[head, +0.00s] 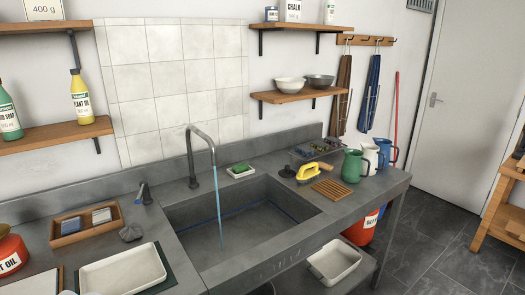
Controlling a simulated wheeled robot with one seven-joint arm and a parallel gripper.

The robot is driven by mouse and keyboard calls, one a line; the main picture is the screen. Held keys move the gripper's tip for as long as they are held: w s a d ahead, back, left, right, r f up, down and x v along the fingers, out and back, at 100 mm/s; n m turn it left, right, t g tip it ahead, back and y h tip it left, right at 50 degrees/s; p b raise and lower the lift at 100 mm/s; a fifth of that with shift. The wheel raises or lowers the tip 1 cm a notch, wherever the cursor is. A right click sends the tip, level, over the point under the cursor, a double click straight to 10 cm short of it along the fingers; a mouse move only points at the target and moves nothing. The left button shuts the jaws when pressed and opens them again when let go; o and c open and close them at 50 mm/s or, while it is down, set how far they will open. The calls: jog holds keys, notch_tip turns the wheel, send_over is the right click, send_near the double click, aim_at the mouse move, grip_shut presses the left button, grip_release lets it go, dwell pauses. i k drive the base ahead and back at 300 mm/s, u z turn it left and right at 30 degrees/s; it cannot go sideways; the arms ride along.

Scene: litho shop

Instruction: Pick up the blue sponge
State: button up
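I cannot clearly make out a blue sponge. My gripper is not in view.
The grey sink (262,232) has a stream of water (218,205) running from its curved tap (190,160). A grey crumpled lump (130,232) and a white tray (122,270) lie near the wooden tray.

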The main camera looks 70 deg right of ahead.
aim_at(303, 150)
jog(key=k, duration=0.25)
jog(key=u, duration=1.95)
jog(key=k, duration=2.5)
jog(key=z, duration=2.55)
jog(key=i, duration=0.5)
jog(key=z, duration=0.05)
